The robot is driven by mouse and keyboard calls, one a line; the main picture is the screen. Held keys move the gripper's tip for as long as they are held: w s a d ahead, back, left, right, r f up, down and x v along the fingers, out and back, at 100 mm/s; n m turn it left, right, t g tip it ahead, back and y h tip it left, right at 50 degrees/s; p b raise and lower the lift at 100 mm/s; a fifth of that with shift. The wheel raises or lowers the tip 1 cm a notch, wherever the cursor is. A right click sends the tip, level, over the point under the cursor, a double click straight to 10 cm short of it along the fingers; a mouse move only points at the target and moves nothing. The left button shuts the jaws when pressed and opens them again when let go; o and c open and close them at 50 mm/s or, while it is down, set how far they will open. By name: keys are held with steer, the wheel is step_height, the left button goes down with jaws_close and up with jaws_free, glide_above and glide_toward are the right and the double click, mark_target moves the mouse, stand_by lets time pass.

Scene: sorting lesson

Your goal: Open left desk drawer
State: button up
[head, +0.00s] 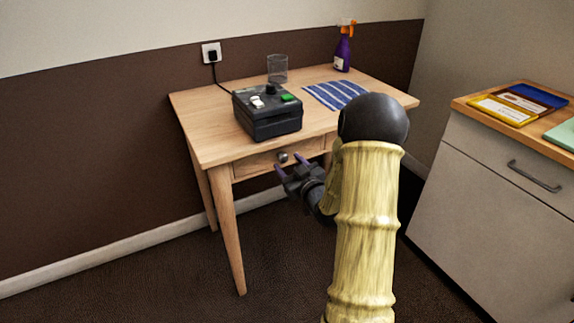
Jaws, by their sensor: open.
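The wooden desk (205,140) stands against the brown wall. Its left drawer (250,167) is under the top at the front and looks shut, with a round grey knob (283,157). My gripper (281,169) is open, with its two purple-tipped fingers close to the knob and just below it in the picture. I cannot tell whether the fingers touch the knob or are around it. A second drawer front (312,147) shows to the right, and my arm hides the rest of the desk's front there.
On the desk are a black box with buttons (267,113), a clear glass (277,69), a blue striped cloth (335,95) and a purple spray bottle (343,50). A white cabinet (480,180) stands at the right. The carpet (150,270) left of the desk is clear.

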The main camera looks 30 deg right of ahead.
steer(key=shift+w, duration=0.9)
jaws_close()
steer(key=shift+a, duration=0.15)
